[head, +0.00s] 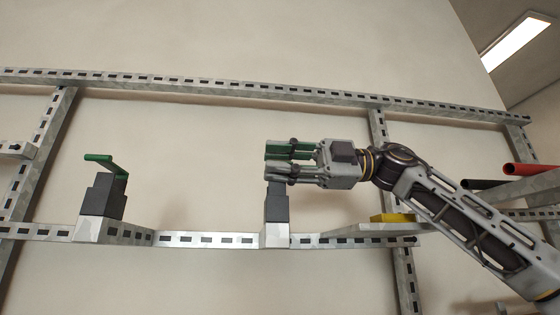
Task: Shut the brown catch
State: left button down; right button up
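I see no catch that looks brown. A dark grey catch block (104,196) with a raised green lever (108,162) stands on the rail at the left. A second dark grey block (277,206) stands on a pale mount near the middle of the rail. My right gripper (279,161) is at the top of this second block and hides that part. Green shows at and between its fingers, perhaps a lever; I cannot tell whether the fingers grip it. My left gripper is not in view.
A slotted metal rail (205,240) carries both blocks, with a frame of uprights and a top rail (240,89) against the wall. A yellow piece (392,218) lies on a shelf below my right forearm. Red (530,169) and black pipes are at the right.

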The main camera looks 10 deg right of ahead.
jog(key=shift+d, duration=0.1)
jog(key=d, duration=1.2)
jog(key=shift+a+f, duration=0.1)
dwell(0.8)
